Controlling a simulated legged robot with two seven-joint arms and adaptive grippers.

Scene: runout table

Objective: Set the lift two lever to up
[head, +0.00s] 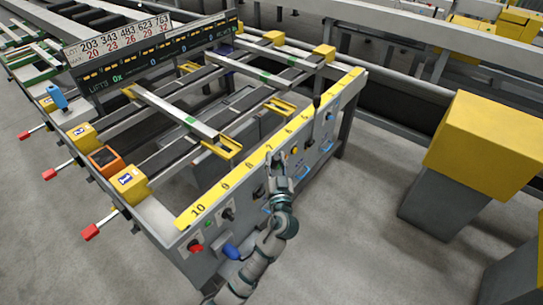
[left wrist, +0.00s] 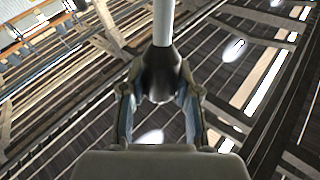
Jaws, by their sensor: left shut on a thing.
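My left gripper (head: 278,160) is at the sloped front panel, by the yellow number strip (head: 262,158). In the left wrist view my left gripper (left wrist: 160,95) has its two fingers shut around a dark rounded knob (left wrist: 160,72) on a pale straight rod. I cannot read a label that tells which lever this is. Dark controls (head: 228,214) sit on the panel to the left of the gripper. Yellow blocks marked 2 (head: 83,135) and 1 (head: 131,181) stand on the table's left side. My right gripper is not in view.
A red button (head: 195,247) and a blue part (head: 232,251) are at the panel's near left end. Red-tipped handles (head: 90,232) stick out to the left. A large yellow-topped block (head: 485,140) stands at right, with clear floor (head: 375,240) before it.

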